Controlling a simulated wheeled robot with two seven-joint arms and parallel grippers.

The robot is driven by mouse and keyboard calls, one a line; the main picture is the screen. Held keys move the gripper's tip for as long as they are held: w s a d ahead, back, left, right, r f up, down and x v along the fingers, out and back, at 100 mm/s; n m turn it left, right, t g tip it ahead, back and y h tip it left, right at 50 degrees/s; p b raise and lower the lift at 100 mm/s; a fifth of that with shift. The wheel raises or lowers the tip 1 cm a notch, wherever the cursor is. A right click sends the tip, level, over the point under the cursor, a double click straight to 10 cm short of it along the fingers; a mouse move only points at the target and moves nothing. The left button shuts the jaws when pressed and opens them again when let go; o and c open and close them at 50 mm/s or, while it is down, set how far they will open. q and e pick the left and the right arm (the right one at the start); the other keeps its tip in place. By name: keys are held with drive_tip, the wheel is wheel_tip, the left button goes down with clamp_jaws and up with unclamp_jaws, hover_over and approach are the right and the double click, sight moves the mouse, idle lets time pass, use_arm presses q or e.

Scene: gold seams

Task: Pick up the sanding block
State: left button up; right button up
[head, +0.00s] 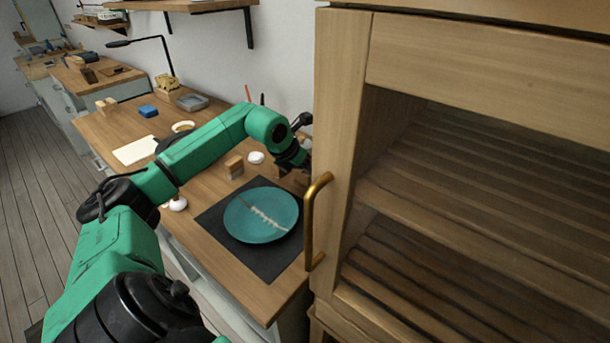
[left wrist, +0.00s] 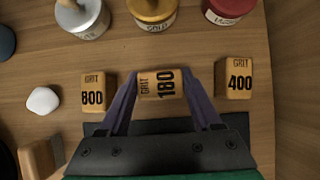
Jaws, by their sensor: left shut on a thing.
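Three small wooden sanding blocks stand in a row in the left wrist view: one marked GRIT 800 (left wrist: 97,92), one marked GRIT 180 (left wrist: 161,84) and one marked GRIT 400 (left wrist: 235,78). My left gripper (left wrist: 163,92) is shut on the GRIT 180 block, with one purple finger on each side of it. The other two blocks are outside the fingers. In the head view my left gripper (head: 291,164) is at the back of the worktop beside the cabinet, and the arm's end largely hides the blocks there. My right gripper is in neither view.
A teal plate with a pale seam (head: 262,213) lies on a dark mat (head: 268,265). A wooden cabinet (head: 340,150) with a brass handle stands close at right. Lidded jars (left wrist: 152,12) stand behind the blocks. A white lump (left wrist: 43,100) and grey-sided block (left wrist: 41,158) are left.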

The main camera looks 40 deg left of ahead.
use_arm(q)
wheel_tip(320, 180, up, 19)
drive_tip(key=p, duration=0.3)
